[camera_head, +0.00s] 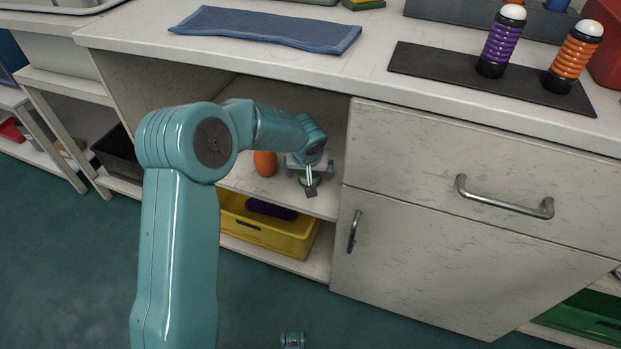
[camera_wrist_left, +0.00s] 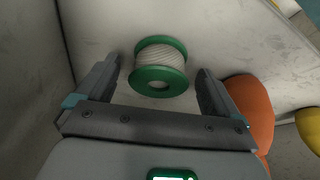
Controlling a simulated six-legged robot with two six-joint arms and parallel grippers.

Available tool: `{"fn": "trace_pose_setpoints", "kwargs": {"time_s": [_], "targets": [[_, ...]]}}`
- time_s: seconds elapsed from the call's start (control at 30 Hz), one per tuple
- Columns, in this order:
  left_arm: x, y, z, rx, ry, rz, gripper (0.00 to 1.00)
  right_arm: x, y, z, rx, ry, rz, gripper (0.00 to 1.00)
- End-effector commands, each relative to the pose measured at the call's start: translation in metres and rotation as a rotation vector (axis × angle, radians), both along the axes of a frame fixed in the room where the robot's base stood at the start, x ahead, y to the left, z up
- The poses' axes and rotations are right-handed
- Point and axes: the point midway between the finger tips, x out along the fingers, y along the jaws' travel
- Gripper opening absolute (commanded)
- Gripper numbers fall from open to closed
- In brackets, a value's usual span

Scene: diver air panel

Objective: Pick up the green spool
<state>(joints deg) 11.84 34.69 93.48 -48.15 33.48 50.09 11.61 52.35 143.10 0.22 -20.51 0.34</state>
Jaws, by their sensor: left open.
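The green spool (camera_wrist_left: 160,82) has green flanges and pale cord wound between them. In the left wrist view it sits on the white shelf, between and just beyond the tips of my left gripper (camera_wrist_left: 158,70). The jaws are open, one on each side, and a gap shows on both sides of the spool. In the head view my left gripper (camera_head: 310,182) reaches into the open cabinet bay, and only a bit of green shows by it. I do not see my right gripper.
An orange rounded object (camera_wrist_left: 252,108) stands close beside the right jaw; it also shows in the head view (camera_head: 265,163). A yellow bin (camera_head: 255,233) with a purple item is below the shelf. The counter (camera_head: 360,75) is above, and the drawer handle (camera_head: 505,203) sticks out at right.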

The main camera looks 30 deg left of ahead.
Motion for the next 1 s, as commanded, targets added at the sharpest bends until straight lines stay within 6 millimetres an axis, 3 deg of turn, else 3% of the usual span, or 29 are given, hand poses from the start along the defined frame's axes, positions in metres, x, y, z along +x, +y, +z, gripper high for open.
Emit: {"fn": "trace_pose_setpoints", "kwargs": {"time_s": [0.07,0.27,0.43,0.47,0.77,1.0], "targets": [[0.004,0.002,-0.009,0.000,0.000,0.000,0.96,0.002,-0.001,-0.004,-0.001,-0.006,-0.001,0.00],[0.006,0.002,-0.008,-0.001,-0.001,-0.002,0.96,0.002,-0.001,-0.002,-0.002,-0.008,-0.002,0.00],[0.007,0.002,-0.008,-0.001,-0.001,-0.003,0.40,0.002,-0.001,-0.002,-0.002,-0.007,-0.001,0.00],[0.007,0.002,-0.008,-0.001,-0.001,-0.003,0.38,0.002,-0.001,-0.002,-0.002,-0.007,-0.001,0.00],[0.007,0.002,-0.006,0.000,-0.001,-0.003,0.38,0.002,-0.001,-0.001,-0.001,-0.006,-0.001,0.00],[0.007,0.002,0.019,0.000,-0.004,-0.004,0.38,-0.003,0.001,0.012,0.002,0.008,0.005,0.00]]}}
